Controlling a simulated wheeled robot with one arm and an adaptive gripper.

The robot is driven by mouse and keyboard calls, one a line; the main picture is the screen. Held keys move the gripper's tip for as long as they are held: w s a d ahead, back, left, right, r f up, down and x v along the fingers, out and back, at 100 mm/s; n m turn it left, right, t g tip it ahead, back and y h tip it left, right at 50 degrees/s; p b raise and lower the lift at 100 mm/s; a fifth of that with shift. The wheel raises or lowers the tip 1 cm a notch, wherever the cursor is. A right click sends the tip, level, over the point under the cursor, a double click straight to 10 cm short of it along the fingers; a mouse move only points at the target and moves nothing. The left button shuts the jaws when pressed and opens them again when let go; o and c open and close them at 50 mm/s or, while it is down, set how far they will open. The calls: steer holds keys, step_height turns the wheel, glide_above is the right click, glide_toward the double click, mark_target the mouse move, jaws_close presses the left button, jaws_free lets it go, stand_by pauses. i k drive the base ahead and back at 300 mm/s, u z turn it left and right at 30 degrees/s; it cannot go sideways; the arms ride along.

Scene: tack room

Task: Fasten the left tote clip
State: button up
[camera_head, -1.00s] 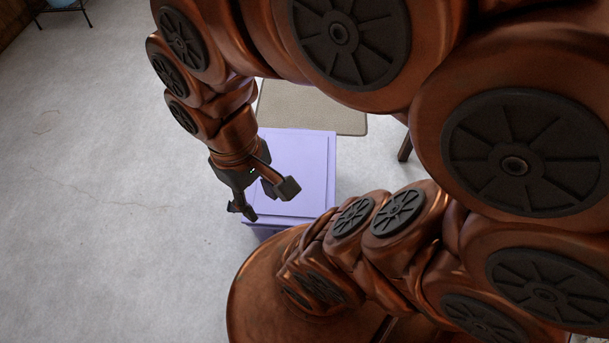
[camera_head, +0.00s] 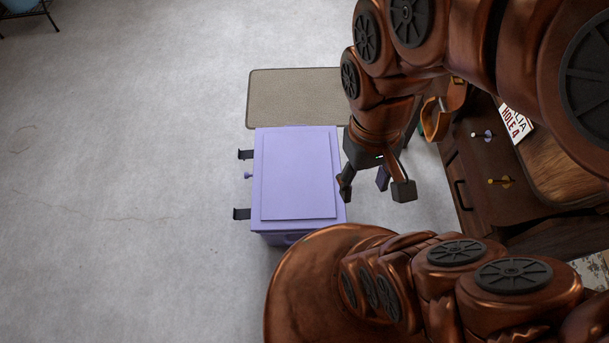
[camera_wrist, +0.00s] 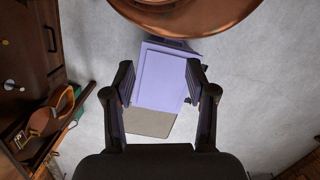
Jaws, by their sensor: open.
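The tote is a lilac box (camera_head: 298,176) with a closed-looking lid, standing on the floor in front of my base. Two dark clips stick out from its left side in the head view, an upper one (camera_head: 245,154) and a lower one (camera_head: 242,213), with a small lilac knob (camera_head: 248,176) between them. I cannot tell which is the left clip. My gripper (camera_head: 375,187) is open and empty, pointing down by the tote's right edge. In the wrist view, the tote (camera_wrist: 163,78) appears between the open fingers, farther below; one finger hides part of its right side.
A beige mat (camera_head: 292,97) lies behind the tote. A dark wooden cabinet (camera_head: 468,165) with knobs and a handle stands at right, with a leather strap (camera_head: 437,120) near its edge. The floor (camera_head: 130,180) left of the tote is clear.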

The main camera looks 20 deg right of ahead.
mark_target(245, 154)
steer(key=z, duration=0.45)
steer(key=k, duration=0.2)
steer(key=u, duration=1.55)
steer(key=i, duration=0.5)
